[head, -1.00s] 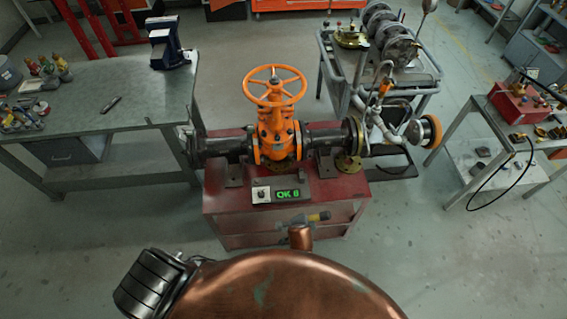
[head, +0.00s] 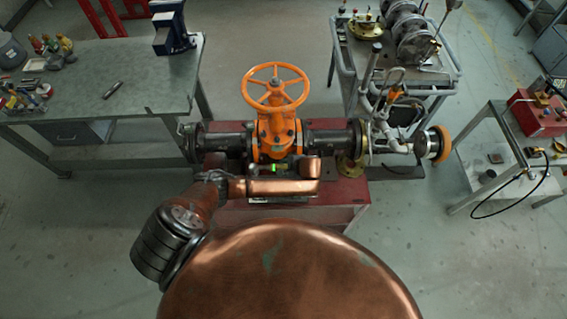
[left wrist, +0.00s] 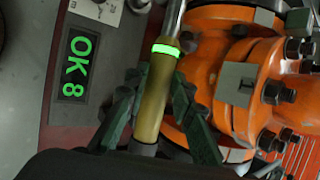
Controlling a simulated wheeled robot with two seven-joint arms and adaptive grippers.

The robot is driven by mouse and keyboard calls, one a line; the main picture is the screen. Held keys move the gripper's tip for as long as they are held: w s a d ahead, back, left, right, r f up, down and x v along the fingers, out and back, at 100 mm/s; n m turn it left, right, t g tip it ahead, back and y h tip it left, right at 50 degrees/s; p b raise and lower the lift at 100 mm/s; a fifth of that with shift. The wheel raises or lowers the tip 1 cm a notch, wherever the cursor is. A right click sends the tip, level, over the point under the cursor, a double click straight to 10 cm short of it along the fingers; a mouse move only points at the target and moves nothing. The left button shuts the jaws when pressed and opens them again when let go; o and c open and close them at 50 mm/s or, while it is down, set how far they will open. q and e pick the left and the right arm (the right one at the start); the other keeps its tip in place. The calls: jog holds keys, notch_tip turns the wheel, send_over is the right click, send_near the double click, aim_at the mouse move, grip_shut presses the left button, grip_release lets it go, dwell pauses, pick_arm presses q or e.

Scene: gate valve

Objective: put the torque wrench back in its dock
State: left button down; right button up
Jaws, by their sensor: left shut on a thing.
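The torque wrench (left wrist: 155,100) shows in the left wrist view as a brass-coloured handle with a lit green ring and a shiny shaft. My left gripper (left wrist: 158,88) is shut around its handle, with a dark finger on each side. In the head view the wrench (head: 281,168) is small and partly hidden, just in front of the orange gate valve (head: 273,130). My left gripper (head: 292,167) is there at the end of my copper arm. I cannot make out the dock. My right gripper is out of view.
The valve's orange flange and bolts (left wrist: 270,95) are close beside the wrench. A display (left wrist: 80,65) reads "OK 8" on the red cabinet (head: 325,215). A workbench (head: 130,80) stands left, a cart with discs (head: 345,75) back right, and a small table (head: 500,150) right.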

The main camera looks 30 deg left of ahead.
pick_arm(q)
jog(key=shift+s+a+r, duration=0.15)
jog(key=shift+s+a, duration=0.1)
jog(key=shift+a, duration=0.1)
jog(key=shift+r+p, duration=0.15)
jog(key=shift+p, duration=0.45)
jog(key=shift+f+b, duration=0.35)
jog(key=shift+f, duration=0.45)
jog(key=shift+d+f+b, duration=0.1)
jog(key=shift+f+b, duration=0.8)
jog(key=shift+f, duration=0.4)
jog(key=shift+f+b, duration=0.95)
jog(key=shift+f, duration=0.8)
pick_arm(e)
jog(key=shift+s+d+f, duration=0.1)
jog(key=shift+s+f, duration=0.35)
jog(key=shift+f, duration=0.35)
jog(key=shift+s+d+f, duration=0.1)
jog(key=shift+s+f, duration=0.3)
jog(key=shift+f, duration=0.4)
